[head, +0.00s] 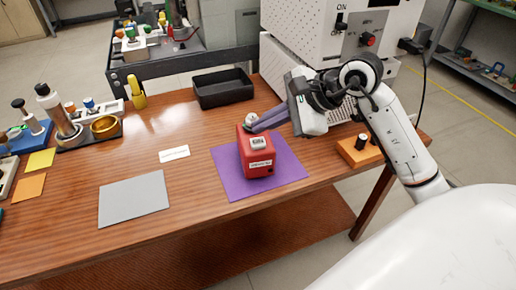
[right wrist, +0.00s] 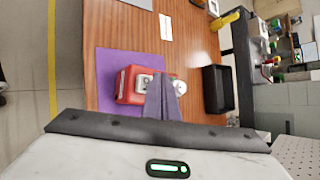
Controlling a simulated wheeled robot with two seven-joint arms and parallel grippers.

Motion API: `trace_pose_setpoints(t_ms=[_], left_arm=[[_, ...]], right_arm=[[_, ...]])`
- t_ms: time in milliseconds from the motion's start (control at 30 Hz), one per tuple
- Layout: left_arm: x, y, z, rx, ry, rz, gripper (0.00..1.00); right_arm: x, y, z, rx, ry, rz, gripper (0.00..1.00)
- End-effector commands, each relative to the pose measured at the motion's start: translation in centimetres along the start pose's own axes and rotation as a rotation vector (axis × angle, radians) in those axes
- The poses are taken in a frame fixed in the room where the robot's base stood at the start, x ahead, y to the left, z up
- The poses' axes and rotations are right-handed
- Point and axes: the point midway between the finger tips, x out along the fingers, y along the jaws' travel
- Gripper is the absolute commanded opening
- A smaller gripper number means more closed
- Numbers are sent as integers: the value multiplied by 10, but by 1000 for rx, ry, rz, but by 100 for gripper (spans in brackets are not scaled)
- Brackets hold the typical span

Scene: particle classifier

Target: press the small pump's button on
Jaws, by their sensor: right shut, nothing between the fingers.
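The small pump (head: 256,155) is a red box with a white label on its front, a pale plate on top and a whitish round fitting at its back. It stands upright on a purple mat (head: 223,185). My right gripper (head: 254,127) is shut and empty, its grey fingers reaching from the right to the pump's upper back edge; I cannot tell if they touch. In the right wrist view the fingertips (right wrist: 160,76) overlap the red pump (right wrist: 125,84) and partly hide its top, between the pale plate and the round fitting (right wrist: 179,86). My left gripper is not in view.
A black bin (head: 223,94) stands behind the mat. A white machine (head: 300,30) with an ON label and red knob is at the back right. An orange block (head: 352,156) lies right of the mat. A grey mat (head: 134,200) and a white card (head: 174,153) lie left.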

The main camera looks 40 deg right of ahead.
Motion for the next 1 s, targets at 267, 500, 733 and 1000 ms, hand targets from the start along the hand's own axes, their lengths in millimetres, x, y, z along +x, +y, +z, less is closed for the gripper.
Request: trace_pose_setpoints(t_ms=[267, 500, 733, 1000], left_arm=[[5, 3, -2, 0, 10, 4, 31], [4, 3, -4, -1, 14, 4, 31], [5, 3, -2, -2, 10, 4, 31], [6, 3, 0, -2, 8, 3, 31]], right_arm=[[7, 5, -5, 1, -1, 0, 0], [7, 5, -5, 1, -1, 0, 0], [7, 5, -5, 1, -1, 0, 0], [7, 5, -5, 1, -1, 0, 0]])
